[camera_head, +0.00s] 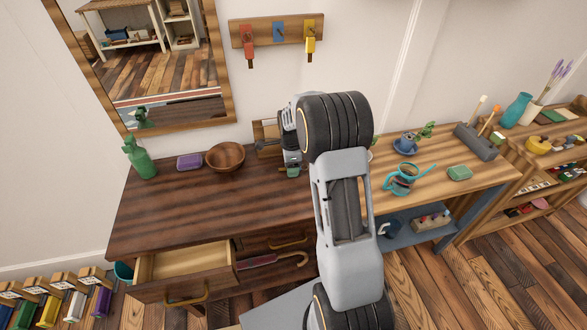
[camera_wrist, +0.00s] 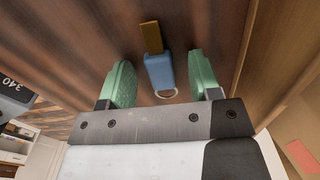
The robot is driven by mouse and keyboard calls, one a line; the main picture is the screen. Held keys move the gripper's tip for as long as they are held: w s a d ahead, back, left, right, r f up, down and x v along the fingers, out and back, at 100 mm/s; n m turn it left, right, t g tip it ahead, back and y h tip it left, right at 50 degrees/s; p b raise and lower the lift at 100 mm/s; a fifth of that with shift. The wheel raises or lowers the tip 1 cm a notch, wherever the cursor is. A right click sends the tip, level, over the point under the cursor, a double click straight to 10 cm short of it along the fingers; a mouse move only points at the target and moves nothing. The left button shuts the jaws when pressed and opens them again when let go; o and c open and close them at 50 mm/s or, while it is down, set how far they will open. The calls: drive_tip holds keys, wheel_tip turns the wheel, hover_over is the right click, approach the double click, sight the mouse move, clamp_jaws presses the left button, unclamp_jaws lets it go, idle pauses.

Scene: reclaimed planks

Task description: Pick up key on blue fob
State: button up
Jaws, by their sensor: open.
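The key on the blue fob shows in the wrist view: the blue fob (camera_wrist: 159,70) has a brass-coloured key (camera_wrist: 151,36) at its far end and a metal ring at its near end. It appears to lie on the dark brown wood. My gripper (camera_wrist: 161,68) is open, with one green finger on each side of the fob and a gap to both. In the head view my gripper (camera_head: 291,171) is low at the back of the dark dresser (camera_head: 190,215). The blue fob is hidden there.
A wall rack (camera_head: 262,33) holds a red fob (camera_head: 248,44) and a yellow fob (camera_head: 310,40); its blue spot has no key. A drawer (camera_head: 190,262) is open.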

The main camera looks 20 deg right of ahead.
drive_tip(key=shift+c, duration=0.2)
drive_tip(key=c, duration=1)
drive_tip(key=shift+o, duration=0.2)
drive_tip(key=shift+r, duration=0.3)
wheel_tip(320, 180, up, 2)
drive_tip(key=shift+r, duration=0.1)
drive_tip(key=s+a+r, duration=0.2)
drive_tip(key=a+r, duration=0.3)
drive_tip(key=a, duration=0.1)
drive_tip(key=s+a+r, duration=0.2)
drive_tip(key=a+r, duration=0.3)
drive_tip(key=a, duration=0.2)
drive_tip(key=shift+s+a, duration=0.15)
drive_tip(key=shift+s, duration=0.1)
